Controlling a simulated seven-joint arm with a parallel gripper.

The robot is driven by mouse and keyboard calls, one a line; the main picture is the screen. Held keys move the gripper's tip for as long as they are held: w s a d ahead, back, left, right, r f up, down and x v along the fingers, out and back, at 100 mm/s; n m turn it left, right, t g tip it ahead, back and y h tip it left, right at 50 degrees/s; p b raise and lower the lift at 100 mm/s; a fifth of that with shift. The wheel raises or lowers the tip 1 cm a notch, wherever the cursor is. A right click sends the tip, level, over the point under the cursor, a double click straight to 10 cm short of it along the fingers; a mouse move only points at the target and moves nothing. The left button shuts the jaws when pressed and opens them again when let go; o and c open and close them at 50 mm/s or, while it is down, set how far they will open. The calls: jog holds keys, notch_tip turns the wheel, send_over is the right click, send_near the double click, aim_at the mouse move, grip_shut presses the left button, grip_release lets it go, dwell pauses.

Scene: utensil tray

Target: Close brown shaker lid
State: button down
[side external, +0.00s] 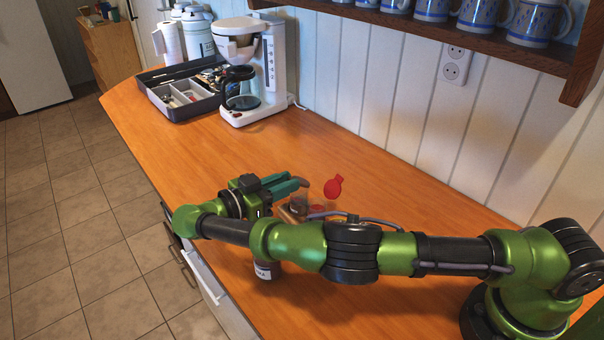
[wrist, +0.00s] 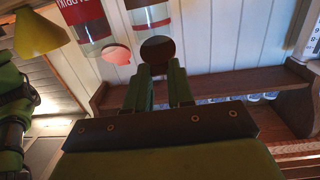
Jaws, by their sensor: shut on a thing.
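My gripper (side external: 294,184) reaches over the counter, its green fingers at the brown lid (side external: 301,182). In the wrist view, the round brown lid (wrist: 157,50) shows dark at the tips of my gripper (wrist: 159,68), which is shut on it. The brown shaker (side external: 296,203) stands just below in the side view, partly hidden by my arm. In the wrist view its clear body (wrist: 151,20) with a coloured label is cut off at the top. A second shaker (wrist: 88,22) with a red label stands beside it. Its raised red lid (side external: 333,187) also shows in the wrist view (wrist: 117,54).
A dark jar with a white label (side external: 265,270) stands near the counter's front edge, partly behind my arm. A coffee maker (side external: 252,70) and a grey utensil tray (side external: 180,98) stand at the far end. The counter between is clear. A mug shelf (side external: 470,35) hangs on the wall.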

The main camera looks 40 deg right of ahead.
jog(key=shift+a+f+h, duration=0.15)
jog(key=shift+f+h, duration=0.35)
jog(key=shift+h, duration=0.3)
